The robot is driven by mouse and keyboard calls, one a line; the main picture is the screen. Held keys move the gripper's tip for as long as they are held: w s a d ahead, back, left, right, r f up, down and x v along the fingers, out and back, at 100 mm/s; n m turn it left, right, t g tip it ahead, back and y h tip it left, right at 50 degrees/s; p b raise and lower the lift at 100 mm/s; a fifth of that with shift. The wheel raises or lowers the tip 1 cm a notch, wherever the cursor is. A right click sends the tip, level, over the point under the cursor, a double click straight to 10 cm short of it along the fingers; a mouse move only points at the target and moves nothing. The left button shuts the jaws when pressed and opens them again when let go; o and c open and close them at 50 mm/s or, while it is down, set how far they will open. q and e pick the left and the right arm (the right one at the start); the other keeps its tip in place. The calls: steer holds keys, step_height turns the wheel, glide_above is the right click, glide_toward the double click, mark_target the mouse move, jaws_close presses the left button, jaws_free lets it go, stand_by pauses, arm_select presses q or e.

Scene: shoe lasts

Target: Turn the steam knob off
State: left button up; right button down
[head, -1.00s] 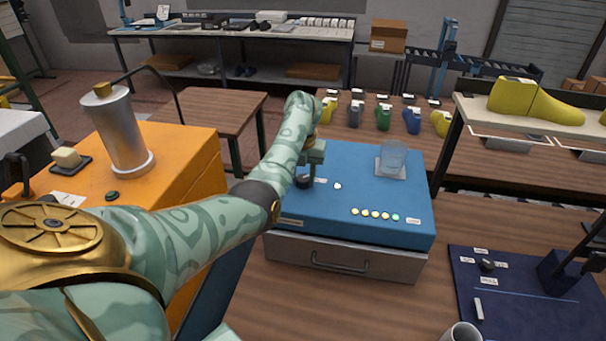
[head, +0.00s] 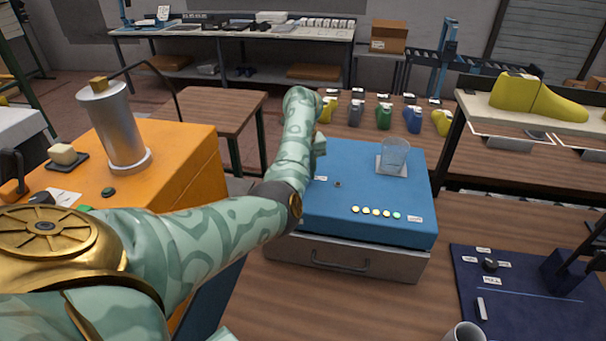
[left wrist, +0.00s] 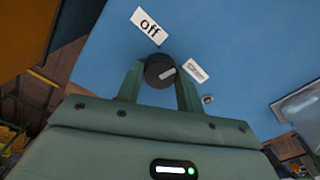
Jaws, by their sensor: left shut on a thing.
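The steam knob (left wrist: 160,71) is a round dark knob with a pale line on the blue machine top. In the left wrist view, my left gripper (left wrist: 159,86) has one finger on each side of it and is shut on it. The pale line points right, towards a small blurred label (left wrist: 195,70). A white "off" label (left wrist: 150,26) lies above the knob in that view. In the head view, the blue machine (head: 365,215) shows, but my left arm hides the knob and fingertips. My right gripper is not in view.
A clear beaker (head: 395,152) stands at the machine's back right. Several small round lights (head: 375,212) line its front. A small round fitting (head: 338,184) lies right of my arm. An orange unit (head: 185,165) with a metal cylinder stands left.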

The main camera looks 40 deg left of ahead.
arm_select(q)
steer(key=n+b, duration=0.2)
steer(key=n, duration=0.1)
steer(key=shift+f+n, duration=0.15)
steer(key=shift+n, duration=0.25)
steer(key=n+b, duration=0.2)
steer(key=n, duration=0.1)
steer(key=shift+n, duration=0.3)
steer(key=n+b, duration=0.3)
steer(key=n, duration=0.1)
steer(key=shift+n, duration=0.3)
steer(key=shift+r+b, duration=0.25)
steer(key=shift+b, duration=0.05)
steer(key=o, duration=1)
step_height(320, 180, up, 16)
steer(key=p, duration=0.3)
steer(key=shift+p, duration=0.4)
steer(key=shift+r, duration=0.1)
